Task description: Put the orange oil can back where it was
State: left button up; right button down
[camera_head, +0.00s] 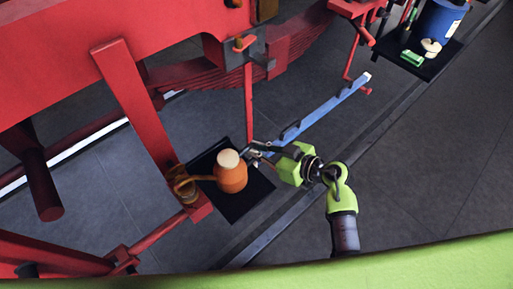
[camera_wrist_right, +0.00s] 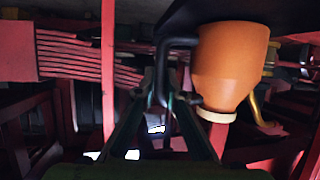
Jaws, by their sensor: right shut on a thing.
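The orange oil can (camera_head: 232,178), with a pale round top, shows over a black mat (camera_head: 236,208) at lower centre in the head view. My right gripper (camera_head: 259,151) reaches it from the right and is shut on its handle. In the right wrist view the can (camera_wrist_right: 230,68) appears upside down, its wide base at a dark surface along the top edge. Its black handle (camera_wrist_right: 178,42) runs down between the fingertips of my right gripper (camera_wrist_right: 165,98). I cannot tell whether the can rests on the mat or is just above it. My left gripper is not in view.
A red slanted post (camera_head: 133,105) and a brass fitting (camera_head: 181,185) stand left of the can. A thin red rod (camera_head: 249,105) rises behind it. A blue bar (camera_head: 325,104) lies beyond my gripper. A blue bucket (camera_head: 438,24) stands at far right. Grey floor is clear at right.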

jog(key=shift+f, duration=0.1)
jog(key=c, duration=2.1)
grip_release()
jog(key=shift+f, duration=0.15)
jog(key=b+v, duration=0.1)
jog(key=v, duration=1.1)
